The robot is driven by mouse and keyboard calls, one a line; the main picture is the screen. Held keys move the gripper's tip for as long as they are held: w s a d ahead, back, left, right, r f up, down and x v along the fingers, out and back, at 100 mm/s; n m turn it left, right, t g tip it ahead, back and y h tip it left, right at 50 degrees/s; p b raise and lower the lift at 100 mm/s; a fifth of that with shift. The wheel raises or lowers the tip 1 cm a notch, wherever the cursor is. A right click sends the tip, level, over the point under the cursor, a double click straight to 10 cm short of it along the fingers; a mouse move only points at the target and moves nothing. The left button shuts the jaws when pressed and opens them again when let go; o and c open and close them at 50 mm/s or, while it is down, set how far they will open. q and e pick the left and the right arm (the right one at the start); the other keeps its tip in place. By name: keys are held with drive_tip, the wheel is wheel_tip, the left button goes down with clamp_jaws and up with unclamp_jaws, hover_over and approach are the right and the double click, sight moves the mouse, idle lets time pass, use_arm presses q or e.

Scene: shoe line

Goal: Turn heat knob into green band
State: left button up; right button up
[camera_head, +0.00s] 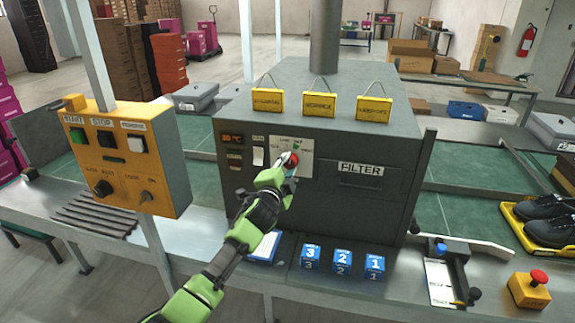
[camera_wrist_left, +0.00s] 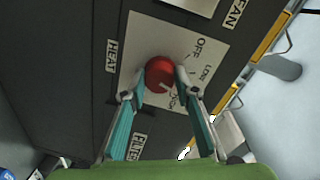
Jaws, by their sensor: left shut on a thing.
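The red heat knob (camera_head: 290,158) sits on a white dial plate (camera_head: 304,164) on the front of the dark grey machine. In the left wrist view the knob (camera_wrist_left: 160,74) lies between the fingertips, beside the labels HEAT, OFF and LOW. The rest of the dial lettering is partly hidden by a finger, and I cannot make out a green band there. My left gripper (camera_head: 288,163) is shut on the knob, and its fingers also show in the left wrist view (camera_wrist_left: 161,82). My right gripper is not in view.
A yellow control box (camera_head: 126,157) stands left of the machine. A FILTER drawer (camera_head: 360,174) is right of the dial. Blue numbered blocks (camera_head: 342,262) sit on the front ledge. A red emergency button (camera_head: 538,276) and black shoes in a yellow tray (camera_head: 526,236) are at right.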

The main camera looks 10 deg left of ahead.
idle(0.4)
use_arm(q)
drive_tip(key=o, duration=1.1)
drive_tip(key=shift+s, duration=0.1)
drive_tip(key=s, duration=1.1)
drive_tip(key=shift+s+a+r, duration=0.25)
drive_tip(key=shift+s+r, duration=0.15)
